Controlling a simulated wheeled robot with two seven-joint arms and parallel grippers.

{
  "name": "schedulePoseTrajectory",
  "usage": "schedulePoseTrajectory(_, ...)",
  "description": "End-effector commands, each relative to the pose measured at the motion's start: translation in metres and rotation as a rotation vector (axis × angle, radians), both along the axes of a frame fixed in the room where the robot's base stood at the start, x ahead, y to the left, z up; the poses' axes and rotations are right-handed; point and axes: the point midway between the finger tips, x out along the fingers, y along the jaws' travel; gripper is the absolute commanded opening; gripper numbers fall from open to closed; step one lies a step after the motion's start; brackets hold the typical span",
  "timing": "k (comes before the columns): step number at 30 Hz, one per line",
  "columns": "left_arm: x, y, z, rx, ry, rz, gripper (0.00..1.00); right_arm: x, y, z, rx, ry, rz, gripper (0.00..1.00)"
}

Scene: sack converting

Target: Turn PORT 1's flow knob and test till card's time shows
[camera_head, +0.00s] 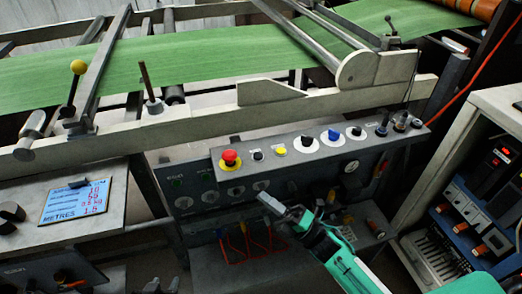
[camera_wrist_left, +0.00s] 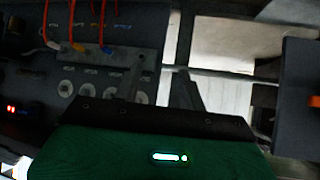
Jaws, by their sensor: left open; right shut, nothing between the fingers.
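A grey control panel (camera_head: 205,177) in the middle carries small round dials (camera_head: 236,190); I cannot read which is PORT 1's flow knob. My right gripper (camera_head: 270,202) is shut and empty in front of this panel. My left gripper (camera_head: 162,285) is at the bottom edge of the head view. In the left wrist view its open fingers (camera_wrist_left: 161,72) are empty, near a plate with round dials (camera_wrist_left: 92,93).
A red mushroom button (camera_head: 230,157) and several knobs line the sloping top of the console. Red cables (camera_head: 255,242) hang below the panel. Green web (camera_head: 200,55) runs across the frame behind. A cabinet (camera_head: 425,215) with switchgear stands at the right.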

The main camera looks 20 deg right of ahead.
Motion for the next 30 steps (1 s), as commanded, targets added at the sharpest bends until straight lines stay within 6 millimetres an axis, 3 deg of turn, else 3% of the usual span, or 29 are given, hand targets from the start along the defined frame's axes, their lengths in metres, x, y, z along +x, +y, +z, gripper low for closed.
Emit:
schedulePoseTrajectory(3, -0.048, 0.014, -0.026, 0.055, 0.276, 0.012, 0.41, 0.015, -0.016, -0.013, -0.183, -0.020, -0.084, 0.00)
schedulePoseTrajectory(6, -0.083, 0.024, -0.045, 0.088, 0.449, 0.019, 0.41, 0.023, -0.028, -0.028, -0.302, -0.038, -0.132, 0.00)
schedulePoseTrajectory(11, -0.118, 0.033, -0.058, 0.118, 0.610, 0.024, 0.41, 0.029, -0.041, -0.044, -0.412, -0.058, -0.171, 0.00)
schedulePoseTrajectory(15, -0.127, 0.035, -0.063, 0.126, 0.649, 0.026, 0.41, 0.030, -0.044, -0.048, -0.438, -0.064, -0.180, 0.00)
schedulePoseTrajectory(25, -0.126, 0.035, -0.063, 0.125, 0.647, 0.026, 0.41, 0.032, -0.043, -0.049, -0.435, -0.064, -0.179, 0.00)
schedulePoseTrajectory(30, -0.125, 0.034, -0.059, 0.124, 0.640, 0.026, 0.41, 0.045, -0.043, -0.049, -0.435, -0.066, -0.180, 0.00)
